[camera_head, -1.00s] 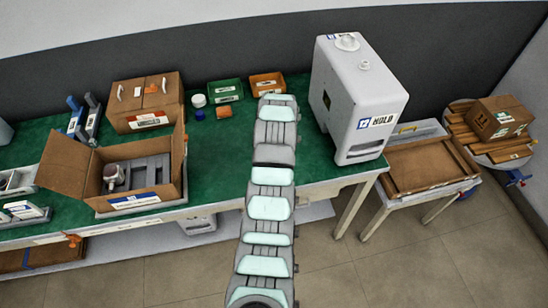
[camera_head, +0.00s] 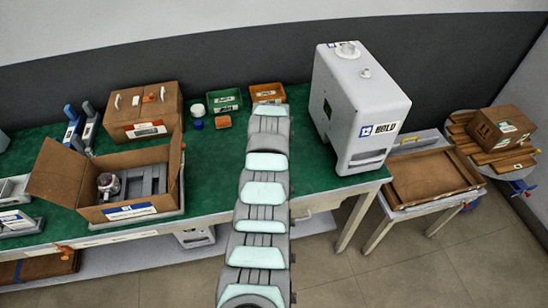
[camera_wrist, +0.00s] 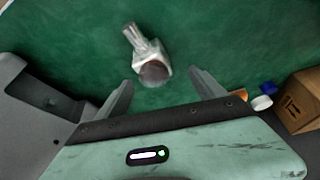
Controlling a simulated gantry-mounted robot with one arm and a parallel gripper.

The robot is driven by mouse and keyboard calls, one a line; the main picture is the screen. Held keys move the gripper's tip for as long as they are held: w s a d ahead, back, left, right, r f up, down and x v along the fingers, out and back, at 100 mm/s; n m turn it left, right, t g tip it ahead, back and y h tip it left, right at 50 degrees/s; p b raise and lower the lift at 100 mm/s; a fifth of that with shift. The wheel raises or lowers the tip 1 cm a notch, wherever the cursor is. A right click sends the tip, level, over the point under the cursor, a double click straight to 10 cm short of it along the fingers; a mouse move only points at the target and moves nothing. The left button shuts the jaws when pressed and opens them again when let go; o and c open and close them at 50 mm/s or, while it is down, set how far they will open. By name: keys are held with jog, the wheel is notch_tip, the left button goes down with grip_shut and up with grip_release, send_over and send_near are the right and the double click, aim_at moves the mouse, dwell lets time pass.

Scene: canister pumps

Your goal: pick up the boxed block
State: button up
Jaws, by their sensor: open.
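An open cardboard box (camera_head: 130,208) stands at the left of the green bench with its flaps up. In it are a grey block-shaped insert (camera_head: 150,182) and a small rounded whitish part (camera_head: 108,184) with a dark end. In the wrist view, my gripper (camera_wrist: 160,87) is open and empty above the green bench top. A whitish part with a clear stem and a brown round end (camera_wrist: 150,60) lies beyond and between the fingertips, blurred and apart from them. In the head view my arm hides my gripper and this part.
A closed carton (camera_head: 143,112) stands behind the open box. Small green (camera_head: 224,101) and orange (camera_head: 267,93) bins, a white jar (camera_head: 198,110) and a blue cap (camera_head: 197,124) are near the back. A tall white machine (camera_head: 355,105) stands at right.

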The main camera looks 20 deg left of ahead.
jog(key=shift+w+d+f+b, duration=0.1)
jog(key=shift+w+f+b, duration=0.1)
jog(key=shift+f, duration=0.5)
jog(key=shift+w+d+f+b, duration=0.1)
jog(key=shift+w+f+b, duration=0.1)
jog(key=shift+f, duration=0.5)
jog(key=b+x, duration=0.2)
jog(key=b, duration=0.2)
jog(key=shift+f, duration=0.1)
grip_shut()
